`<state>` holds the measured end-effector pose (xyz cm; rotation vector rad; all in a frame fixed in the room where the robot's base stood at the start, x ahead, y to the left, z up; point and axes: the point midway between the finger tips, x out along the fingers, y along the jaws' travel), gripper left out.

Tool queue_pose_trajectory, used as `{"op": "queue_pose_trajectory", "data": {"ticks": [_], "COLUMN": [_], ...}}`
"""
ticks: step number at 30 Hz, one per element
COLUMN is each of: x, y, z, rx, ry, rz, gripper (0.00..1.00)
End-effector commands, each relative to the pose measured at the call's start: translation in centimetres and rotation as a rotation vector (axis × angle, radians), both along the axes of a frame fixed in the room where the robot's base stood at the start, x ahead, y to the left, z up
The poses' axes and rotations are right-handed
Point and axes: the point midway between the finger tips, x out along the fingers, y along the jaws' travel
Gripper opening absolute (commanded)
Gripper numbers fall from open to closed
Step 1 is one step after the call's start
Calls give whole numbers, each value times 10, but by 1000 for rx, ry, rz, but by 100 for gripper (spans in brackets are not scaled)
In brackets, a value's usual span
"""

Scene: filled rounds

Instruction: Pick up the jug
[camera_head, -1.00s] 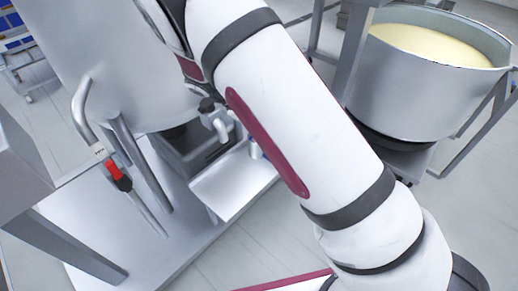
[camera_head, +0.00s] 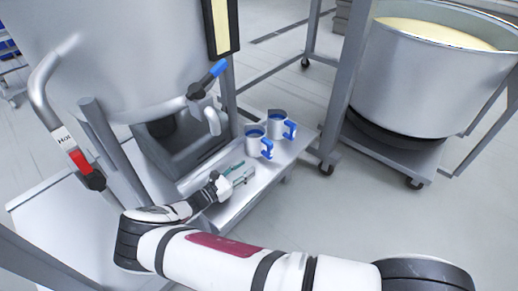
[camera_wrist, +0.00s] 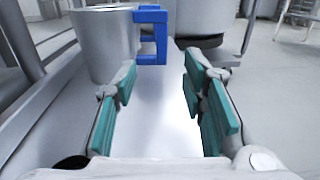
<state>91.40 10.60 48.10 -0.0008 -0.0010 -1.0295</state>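Two metal jugs with blue handles stand upright on a low steel shelf (camera_head: 228,215) in the head view. The nearer jug (camera_head: 255,145) is on the left and the farther jug (camera_head: 275,121) is behind it to the right. My gripper (camera_head: 243,173) is just short of the nearer jug, low over the shelf. In the wrist view my gripper (camera_wrist: 165,88) is open, with teal pads apart and nothing between them. One jug (camera_wrist: 103,42) stands ahead and left of centre there, its blue handle (camera_wrist: 152,36) on its right side. The other jug cannot be made out there.
A large steel tank (camera_head: 110,55) with a red-handled pipe (camera_head: 80,163) and a blue-handled valve (camera_head: 208,78) stands at left. A vat of pale yellow filling (camera_head: 415,85) sits on a wheeled frame at right. Open floor (camera_head: 360,225) lies right of the shelf.

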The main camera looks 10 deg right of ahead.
Motion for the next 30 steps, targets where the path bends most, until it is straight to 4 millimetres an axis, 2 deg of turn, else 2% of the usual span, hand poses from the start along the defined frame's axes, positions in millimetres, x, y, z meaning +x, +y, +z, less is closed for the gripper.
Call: {"op": "queue_pose_trajectory", "data": {"ticks": [12, 20, 30], "x": [35, 44, 65], "y": [-61, -77, -114], "z": [0, 1, 4], "rx": [-1, 0, 1], "ry": [0, 0, 1], "rz": [-4, -4, -4], "gripper": [38, 38, 38]}}
